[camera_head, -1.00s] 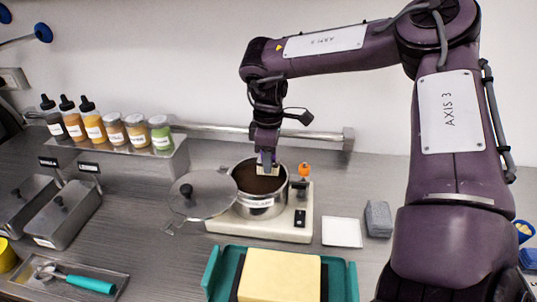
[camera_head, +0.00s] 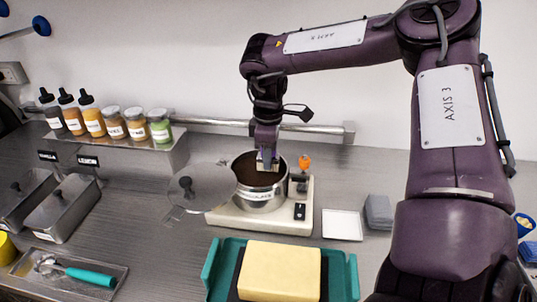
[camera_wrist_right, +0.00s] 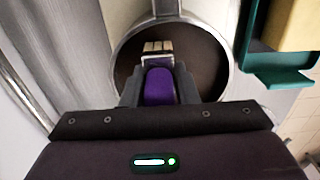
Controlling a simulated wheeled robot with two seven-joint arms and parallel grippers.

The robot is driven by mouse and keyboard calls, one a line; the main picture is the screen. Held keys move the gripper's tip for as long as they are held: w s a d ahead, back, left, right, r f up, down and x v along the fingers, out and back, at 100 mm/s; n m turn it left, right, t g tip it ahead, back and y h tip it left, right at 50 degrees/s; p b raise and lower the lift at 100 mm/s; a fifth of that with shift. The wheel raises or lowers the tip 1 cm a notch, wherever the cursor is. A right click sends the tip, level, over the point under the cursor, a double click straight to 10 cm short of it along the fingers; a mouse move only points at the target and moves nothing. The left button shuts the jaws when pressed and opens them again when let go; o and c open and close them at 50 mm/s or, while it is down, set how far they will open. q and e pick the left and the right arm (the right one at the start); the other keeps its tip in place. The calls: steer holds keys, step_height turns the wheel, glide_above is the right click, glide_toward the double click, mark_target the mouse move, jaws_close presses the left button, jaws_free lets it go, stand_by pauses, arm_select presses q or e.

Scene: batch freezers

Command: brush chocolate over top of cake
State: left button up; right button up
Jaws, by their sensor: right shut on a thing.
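The cake (camera_head: 279,271), a pale yellow block, sits on a dark board in a teal tray (camera_head: 338,272) at the bottom centre. A steel pot (camera_head: 262,200) of dark brown chocolate (camera_head: 246,167) stands on a white-topped base behind it. My right gripper (camera_head: 266,155) points down over the pot, shut on a brush (camera_head: 267,166). In the right wrist view the brush (camera_wrist_right: 158,86) shows a purple handle and pale bristles (camera_wrist_right: 157,50) within the pot's rim. I cannot tell how deep the bristles sit in the chocolate. My left gripper is not in view.
A clear lid (camera_head: 207,189) leans out at the pot's left. A white square plate (camera_head: 342,225) and grey block (camera_head: 378,212) lie to the right. Bottles and jars (camera_head: 114,122) line a shelf. A teal-handled scoop (camera_head: 90,277) lies in a tray at lower left.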

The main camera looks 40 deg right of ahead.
steer(key=shift+f+b, duration=0.4)
steer(key=shift+f, duration=0.05)
stand_by(0.3)
steer(key=shift+s+f, duration=0.1)
stand_by(1.5)
steer(key=shift+r+p, duration=1.9)
steer(key=shift+r, duration=1.7)
steer(key=shift+f, duration=0.15)
step_height(320, 180, down, 7)
steer(key=b, duration=0.4)
